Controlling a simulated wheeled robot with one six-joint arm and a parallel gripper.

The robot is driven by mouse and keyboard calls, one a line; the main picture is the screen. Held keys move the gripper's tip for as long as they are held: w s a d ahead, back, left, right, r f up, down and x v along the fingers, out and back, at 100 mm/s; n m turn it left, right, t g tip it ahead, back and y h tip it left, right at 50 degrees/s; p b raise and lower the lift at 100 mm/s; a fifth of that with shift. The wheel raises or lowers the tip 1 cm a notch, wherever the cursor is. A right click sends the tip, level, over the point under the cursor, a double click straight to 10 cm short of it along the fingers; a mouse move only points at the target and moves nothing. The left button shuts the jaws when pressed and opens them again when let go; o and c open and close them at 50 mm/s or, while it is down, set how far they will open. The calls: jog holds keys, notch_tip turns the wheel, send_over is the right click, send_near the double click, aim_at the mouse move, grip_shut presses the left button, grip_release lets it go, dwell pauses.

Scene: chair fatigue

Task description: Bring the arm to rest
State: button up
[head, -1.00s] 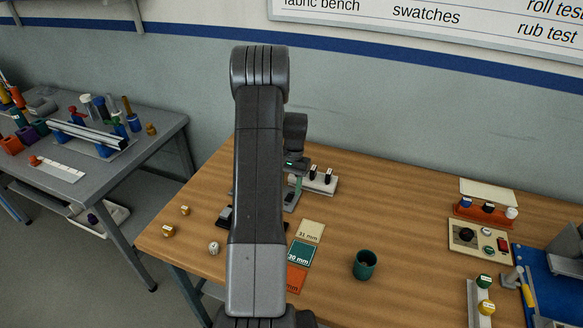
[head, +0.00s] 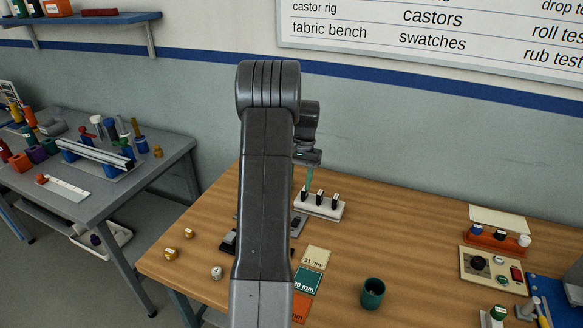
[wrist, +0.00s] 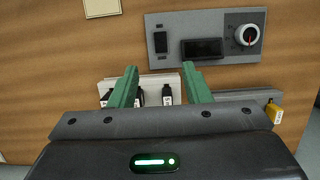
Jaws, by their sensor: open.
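My arm rises through the middle of the head view, and my gripper (head: 309,172) hangs behind it, partly hidden, above the table near a white rack. In the wrist view my gripper (wrist: 160,76) shows two green fingers, wide apart with nothing held between them. Beyond the fingers lie the white rack (wrist: 174,84) with several black pieces and a grey panel (wrist: 215,52) with a dial and dark display. The fingers appear clear of both.
The wooden table (head: 420,240) holds a green cup (head: 372,293), marked cards (head: 317,260) and small brass pieces (head: 171,253) at left. A control box (head: 491,268) and an orange rack (head: 498,240) stand at right. A grey bench (head: 90,205) is further left.

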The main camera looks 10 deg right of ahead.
jog(key=p+x, duration=0.2)
jog(key=x, duration=1.1)
jog(key=shift+s+a+f, duration=0.1)
jog(key=shift+f, duration=0.3)
jog(key=shift+s, duration=0.1)
